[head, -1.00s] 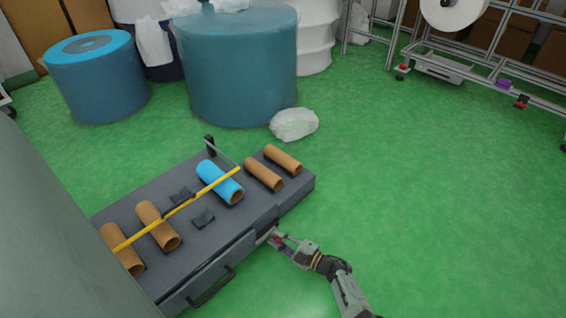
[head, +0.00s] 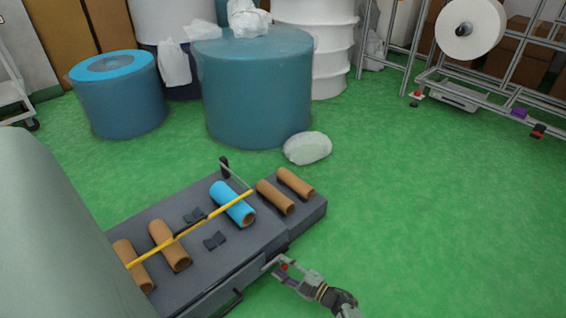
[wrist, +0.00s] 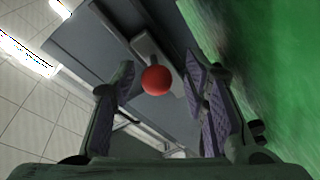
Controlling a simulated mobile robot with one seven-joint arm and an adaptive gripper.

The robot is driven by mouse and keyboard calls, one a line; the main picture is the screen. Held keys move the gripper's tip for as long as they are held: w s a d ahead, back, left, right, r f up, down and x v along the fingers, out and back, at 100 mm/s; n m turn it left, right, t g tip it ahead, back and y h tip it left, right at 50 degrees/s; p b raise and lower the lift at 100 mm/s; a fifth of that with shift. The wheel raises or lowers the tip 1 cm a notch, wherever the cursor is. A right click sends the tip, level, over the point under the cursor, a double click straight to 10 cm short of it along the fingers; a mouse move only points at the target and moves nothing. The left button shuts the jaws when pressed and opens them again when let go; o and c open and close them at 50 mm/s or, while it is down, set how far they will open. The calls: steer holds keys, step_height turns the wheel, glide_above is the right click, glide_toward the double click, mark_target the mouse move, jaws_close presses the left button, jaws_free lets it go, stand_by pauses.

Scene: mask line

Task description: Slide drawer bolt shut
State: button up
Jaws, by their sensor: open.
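The drawer bolt shows in the wrist view as a round red knob (wrist: 156,80) on a pale metal plate (wrist: 150,48), fixed to the grey drawer unit. My gripper (wrist: 160,88) is open, with its purple-padded fingers on either side of the knob; I cannot tell whether they touch it. In the head view my gripper (head: 277,266) is at the front side of the grey unit (head: 222,255), close to its right part. A drawer handle (head: 228,306) shows at the bottom edge of the head view. The bolt's rod and its catch are not clear.
Large blue rolls (head: 258,90) and a white bundle (head: 308,148) stand behind. The green floor to the right is clear.

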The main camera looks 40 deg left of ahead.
steer(key=shift+w+d+f+b, duration=0.1)
steer(key=shift+w+f+b, duration=0.1)
steer(key=shift+w+b, duration=0.35)
steer(key=w+d, duration=0.5)
steer(key=d, duration=0.6)
steer(key=a+r+y+p, duration=0.2)
steer(key=a+r, duration=0.6)
steer(key=r, duration=0.5)
steer(key=a+r+y+p, duration=0.1)
steer(key=a+r+p, duration=0.1)
steer(key=a+r, duration=0.6)
steer(key=a+r+y+p, duration=0.2)
steer(key=a+r, duration=0.6)
steer(key=r, duration=1)
steer(key=shift+r+n+t+y+p, duration=0.15)
steer(key=shift+n+t+y+p, duration=0.15)
steer(key=shift+n+p, duration=0.15)
steer(key=shift+w, duration=0.1)
